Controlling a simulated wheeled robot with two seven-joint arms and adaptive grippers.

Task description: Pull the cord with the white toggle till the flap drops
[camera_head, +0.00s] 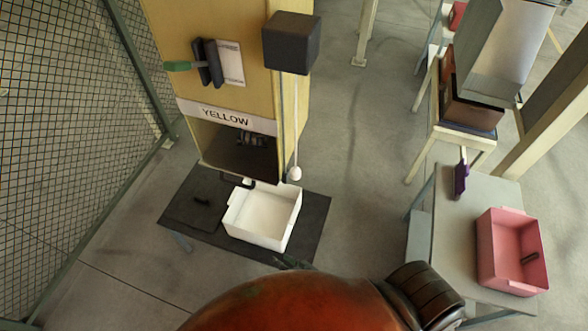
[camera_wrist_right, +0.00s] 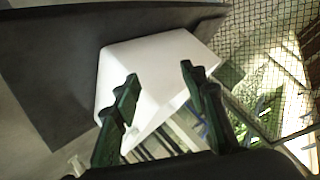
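A thin pale cord (camera_head: 295,122) hangs from a dark box (camera_head: 291,42) on the right side of the yellow cabinet. The white toggle (camera_head: 295,174) is at its lower end, above the far right corner of the white bin. The cabinet has an opening (camera_head: 222,152) below the YELLOW label, with a dark coiled thing inside. I cannot make out the flap's position. My right gripper (camera_head: 292,262) is low beside the white bin, partly hidden by my arm. In the wrist view its green fingers (camera_wrist_right: 160,76) are apart with nothing between them. My left gripper is not in view.
A pink bin (camera_head: 497,262) is on the right table (camera_head: 450,240). A mesh fence (camera_head: 60,130) is at left.

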